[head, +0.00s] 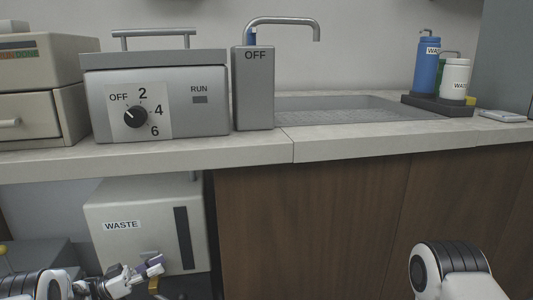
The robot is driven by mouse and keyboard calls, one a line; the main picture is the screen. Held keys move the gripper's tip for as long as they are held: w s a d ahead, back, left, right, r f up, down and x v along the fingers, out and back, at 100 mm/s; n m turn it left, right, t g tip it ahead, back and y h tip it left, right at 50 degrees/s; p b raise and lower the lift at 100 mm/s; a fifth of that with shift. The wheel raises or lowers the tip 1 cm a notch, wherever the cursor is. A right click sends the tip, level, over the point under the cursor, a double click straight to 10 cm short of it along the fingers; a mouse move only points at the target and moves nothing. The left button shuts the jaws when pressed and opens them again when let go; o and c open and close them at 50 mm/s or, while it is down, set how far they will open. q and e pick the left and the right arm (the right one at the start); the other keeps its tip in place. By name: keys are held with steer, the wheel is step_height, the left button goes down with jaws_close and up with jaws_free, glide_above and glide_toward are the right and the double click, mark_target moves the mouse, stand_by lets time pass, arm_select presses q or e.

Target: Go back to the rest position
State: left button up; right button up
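My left gripper (152,270) is low at the left of the head view, below the counter and in front of a white box labelled WASTE (121,225). Its fingers are small here, and I cannot tell whether they are open or shut. A part of my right arm (447,270) shows at the bottom right, in front of the brown cabinet. My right gripper is out of view.
The counter (240,152) bears a grey machine with a dial (199,118), a grey OFF block (254,95), a drawer unit (35,75) and a sink (345,103). A blue bottle (426,70) and a white bottle (455,82) stand at right. Brown cabinet doors (310,215) fill the front.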

arm_select(q)
steer(key=s+d+f+n+t+y+p, duration=0.2)
steer(key=d+f+n+t+y, duration=0.5)
steer(key=d+n, duration=0.4)
steer(key=s+d+f+n+g+y+p, duration=0.1)
steer(key=s+d+f+n+g+y, duration=0.1)
steer(key=s+f+g+y, duration=0.6)
steer(key=s+a+f+g+y, duration=0.2)
steer(key=s, duration=0.9)
steer(key=s+a+f+m+g+y, duration=0.1)
steer(key=s+a+f+g, duration=0.15)
steer(key=s, duration=0.75)
steer(key=s+a+f+g+y, duration=0.1)
steer(key=s+a+g+y, duration=0.15)
steer(key=s, duration=0.85)
step_height(320, 180, up, 38)
steer(key=p, duration=3.8)
steer(key=shift+w+d+m, duration=0.15)
steer(key=shift+w+m, duration=0.15)
steer(key=shift+w, duration=0.05)
